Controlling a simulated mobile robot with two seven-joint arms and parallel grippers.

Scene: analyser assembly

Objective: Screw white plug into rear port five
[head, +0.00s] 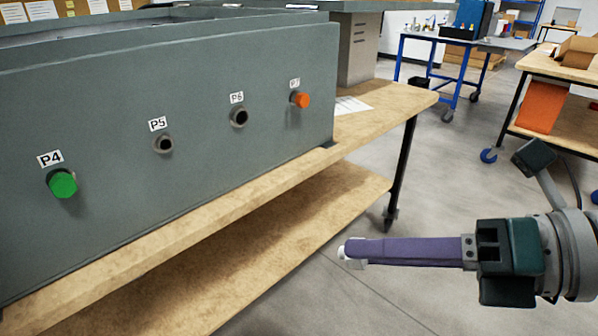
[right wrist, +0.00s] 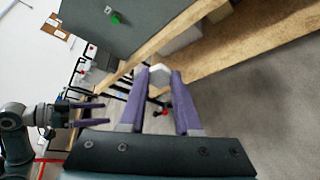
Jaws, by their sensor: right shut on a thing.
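The grey analyser housing (head: 250,70) stands on a wooden bench, its rear panel showing labelled ports. Port P5 (head: 164,144) is an empty round hole with a dark collar. My right gripper (head: 350,252) is to the right of the panel, off the bench edge, its purple fingers pointing left. It is shut on the white plug (head: 345,254), apart from the panel. The plug also shows between the fingertips in the right wrist view (right wrist: 159,75). My left gripper (right wrist: 102,112) shows only in the right wrist view, its two fingers apart with nothing between them.
A green plug (head: 62,184) sits in P4 and an orange plug (head: 301,100) in P7. Port P6 (head: 239,117) is empty. The wooden bench (head: 390,107) has a narrow strip in front of the panel and a lower shelf (head: 250,260). Open floor lies to the right.

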